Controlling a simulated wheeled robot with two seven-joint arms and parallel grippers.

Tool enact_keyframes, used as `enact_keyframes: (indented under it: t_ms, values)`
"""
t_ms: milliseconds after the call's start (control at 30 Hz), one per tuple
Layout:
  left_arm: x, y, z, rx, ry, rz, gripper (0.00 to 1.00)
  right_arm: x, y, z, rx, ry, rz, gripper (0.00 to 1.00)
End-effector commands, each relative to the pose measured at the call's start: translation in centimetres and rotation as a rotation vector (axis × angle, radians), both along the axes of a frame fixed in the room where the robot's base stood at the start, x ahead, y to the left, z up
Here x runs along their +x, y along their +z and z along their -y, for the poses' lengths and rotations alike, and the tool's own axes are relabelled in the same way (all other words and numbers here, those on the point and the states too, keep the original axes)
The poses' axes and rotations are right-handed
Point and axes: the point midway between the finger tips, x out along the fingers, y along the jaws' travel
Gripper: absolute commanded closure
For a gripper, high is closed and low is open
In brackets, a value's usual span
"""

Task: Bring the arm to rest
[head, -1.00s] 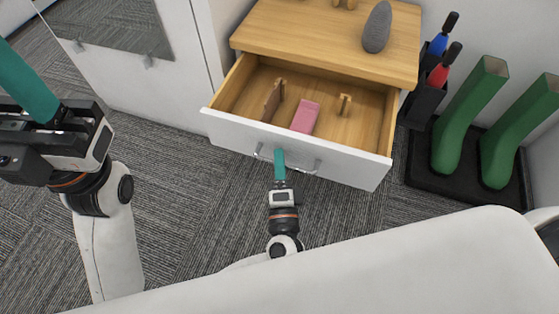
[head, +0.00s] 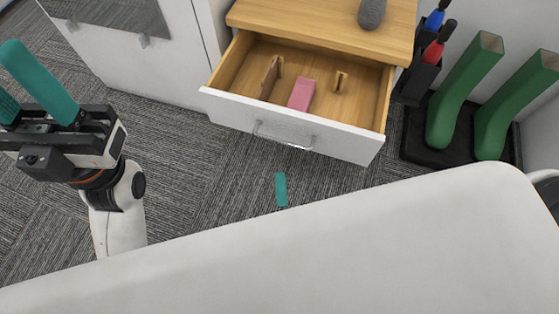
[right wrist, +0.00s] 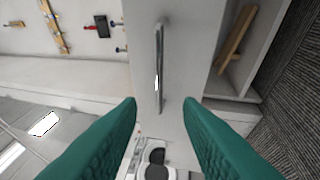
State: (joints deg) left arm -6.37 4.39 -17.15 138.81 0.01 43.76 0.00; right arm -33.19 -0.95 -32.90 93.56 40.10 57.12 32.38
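My right gripper (head: 281,190) shows in the head view only as a teal finger above my white body, in front of the open drawer (head: 345,144) and apart from its metal handle (head: 285,136). In the right wrist view its two teal fingers (right wrist: 160,105) are spread with nothing between them; the handle (right wrist: 159,65) lies ahead of them. My left gripper (head: 22,78) is raised at the left edge of the head view. Its two teal fingers stand apart, one cut off by the edge, and I see nothing held.
A pink block (head: 302,94) lies in the drawer among wooden pieces. A grey stone-like object (head: 372,13) stands on the wooden top (head: 320,25). Green boots (head: 462,95) stand on a black tray (head: 415,150) at right. Carpet (head: 190,180) left of the drawer is clear.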

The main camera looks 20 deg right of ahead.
Motion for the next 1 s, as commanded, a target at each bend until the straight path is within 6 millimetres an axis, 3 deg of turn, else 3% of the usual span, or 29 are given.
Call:
enact_keyframes:
  t_ms: [200,767,867,1000]
  values:
    - [0.0,-0.1,0.0,-0.001,0.000,-0.008,0.56,-1.0,-0.1,-0.2,-0.001,0.001,0.002,0.67]
    - [0.3,0.0,0.1,0.004,0.000,-0.017,0.56,-0.9,0.0,-0.2,-0.007,0.005,-0.003,0.67]
    - [2.5,0.1,0.6,0.026,0.005,-0.093,0.56,-0.7,0.5,-0.5,-0.053,0.034,-0.030,0.67]
    - [9.1,-1.4,2.2,0.100,0.023,-0.342,0.56,-0.4,1.1,-1.4,-0.210,0.137,-0.126,0.67]
